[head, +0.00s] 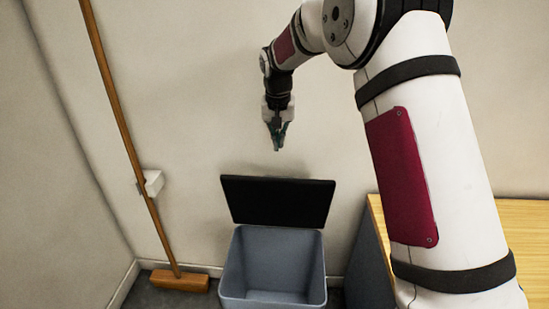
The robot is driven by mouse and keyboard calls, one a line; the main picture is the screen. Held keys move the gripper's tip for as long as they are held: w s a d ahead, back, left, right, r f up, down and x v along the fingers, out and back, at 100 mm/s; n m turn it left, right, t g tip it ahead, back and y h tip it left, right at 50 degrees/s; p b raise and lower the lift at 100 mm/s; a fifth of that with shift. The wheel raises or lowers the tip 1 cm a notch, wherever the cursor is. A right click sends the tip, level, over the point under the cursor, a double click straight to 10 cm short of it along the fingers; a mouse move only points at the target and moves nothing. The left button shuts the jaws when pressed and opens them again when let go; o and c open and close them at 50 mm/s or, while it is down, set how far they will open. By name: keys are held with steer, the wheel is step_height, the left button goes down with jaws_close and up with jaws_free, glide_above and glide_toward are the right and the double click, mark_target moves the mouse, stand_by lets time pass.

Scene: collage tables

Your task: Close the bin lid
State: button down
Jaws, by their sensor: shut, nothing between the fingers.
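The bin (274,300) is a grey-blue open box on the floor, low in the middle of the head view. Its black lid (278,201) is raised, tilted up at the back edge of the bin near the wall. The inside of the bin shows and looks empty. My gripper (278,148) is shut and empty. It points down and appears above the lid in the picture, apart from it. How far it is from the lid in depth is hard to tell.
A broom (179,281) with a long wooden handle leans in the corner at left, by a small white wall box (152,184). A wooden-topped table (520,225) with a dark side panel stands right of the bin. The wall is close behind the bin.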

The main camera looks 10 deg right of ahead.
steer(key=x, duration=0.4)
steer(key=w+b+x, duration=0.1)
steer(key=x, duration=0.6)
steer(key=shift+w+a+f, duration=0.15)
steer(key=shift+w+f, duration=0.05)
steer(key=shift+w, duration=0.2)
steer(key=shift+s, duration=0.1)
